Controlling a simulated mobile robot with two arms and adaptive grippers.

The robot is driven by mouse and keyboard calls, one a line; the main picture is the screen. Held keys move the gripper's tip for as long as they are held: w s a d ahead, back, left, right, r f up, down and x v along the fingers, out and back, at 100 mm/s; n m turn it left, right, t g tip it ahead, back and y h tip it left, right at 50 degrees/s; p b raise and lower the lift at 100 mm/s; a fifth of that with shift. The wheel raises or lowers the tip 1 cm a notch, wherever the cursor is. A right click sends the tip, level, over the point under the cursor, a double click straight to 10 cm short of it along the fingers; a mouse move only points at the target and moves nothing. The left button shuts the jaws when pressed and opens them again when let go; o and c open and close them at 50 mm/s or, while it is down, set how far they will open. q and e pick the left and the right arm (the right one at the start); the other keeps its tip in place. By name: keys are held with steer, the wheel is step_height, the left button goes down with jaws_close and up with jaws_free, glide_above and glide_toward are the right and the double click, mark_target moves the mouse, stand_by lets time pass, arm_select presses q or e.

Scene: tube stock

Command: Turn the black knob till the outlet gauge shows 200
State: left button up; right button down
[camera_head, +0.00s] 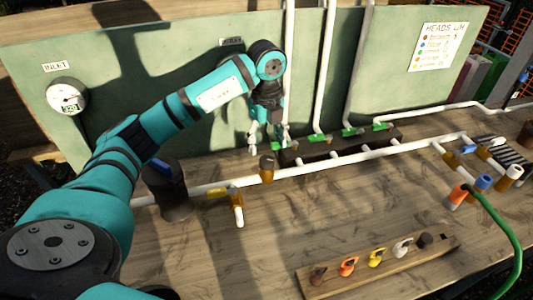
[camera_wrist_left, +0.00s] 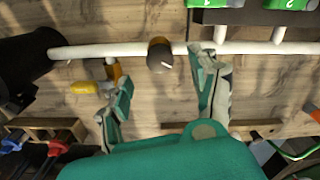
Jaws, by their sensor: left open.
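The black knob (camera_head: 267,162) tops a brown-yellow fitting on the white pipe. It also shows in the left wrist view (camera_wrist_left: 160,50), with a pale mark on its top. My left gripper (camera_head: 268,146) is open, pointing down just behind and above the knob in the head view. In the left wrist view its fingers (camera_wrist_left: 158,68) are apart, with the knob between and just beyond the tips, and no grip on it. The outlet gauge is not visible; my left arm covers the panel below its label (camera_head: 231,41). My right gripper is not in view.
The inlet gauge (camera_head: 66,96) is on the green panel (camera_head: 180,60). A dark cylinder (camera_head: 170,192) and a yellow-handled valve (camera_head: 219,193) sit left of the knob. A dark manifold (camera_head: 340,149) with green valves stands behind. A wooden rack (camera_head: 400,266) holds coloured heads in front.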

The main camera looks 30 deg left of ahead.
mark_target(267, 159)
arm_select(q)
step_height(267, 159, up, 6)
stand_by(0.8)
